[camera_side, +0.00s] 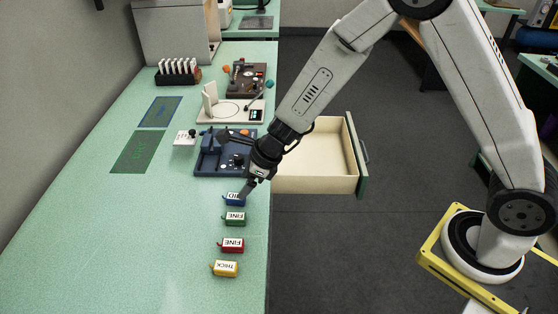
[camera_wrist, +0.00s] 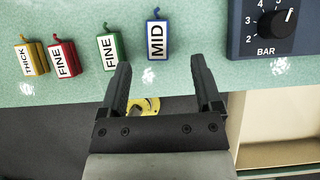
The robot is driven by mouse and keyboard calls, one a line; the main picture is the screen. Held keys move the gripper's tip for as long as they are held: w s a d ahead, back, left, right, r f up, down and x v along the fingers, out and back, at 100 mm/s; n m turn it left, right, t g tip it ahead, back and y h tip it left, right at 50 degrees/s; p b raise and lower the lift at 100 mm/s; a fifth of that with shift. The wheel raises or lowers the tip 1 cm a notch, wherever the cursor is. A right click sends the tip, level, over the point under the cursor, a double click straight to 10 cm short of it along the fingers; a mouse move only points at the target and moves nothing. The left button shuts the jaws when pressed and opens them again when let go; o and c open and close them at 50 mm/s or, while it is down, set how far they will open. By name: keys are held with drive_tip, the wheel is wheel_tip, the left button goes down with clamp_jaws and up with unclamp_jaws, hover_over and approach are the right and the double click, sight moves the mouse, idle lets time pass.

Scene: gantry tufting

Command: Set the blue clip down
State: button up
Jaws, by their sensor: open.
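The blue clip (camera_side: 234,199), labelled MID, rests on the green table near its right edge, at the top of a row of clips. In the wrist view the blue clip (camera_wrist: 156,40) stands just beyond the fingertips, clear of both. My gripper (camera_wrist: 158,66) is open with nothing between its fingers. In the side view my gripper (camera_side: 250,183) is just above and beside the blue clip, and the fingers partly cover that spot.
Green (camera_side: 234,219), red (camera_side: 231,245) and yellow (camera_side: 225,268) clips continue the row. A dark blue device with a BAR dial (camera_wrist: 276,24) sits close beside the blue clip. An open, empty drawer (camera_side: 318,184) juts out below the table edge. The table's near left is clear.

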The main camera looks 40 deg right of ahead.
sight(236, 196)
drive_tip(key=shift+x, duration=2.6)
drive_tip(key=shift+s+a, duration=0.1)
clamp_jaws()
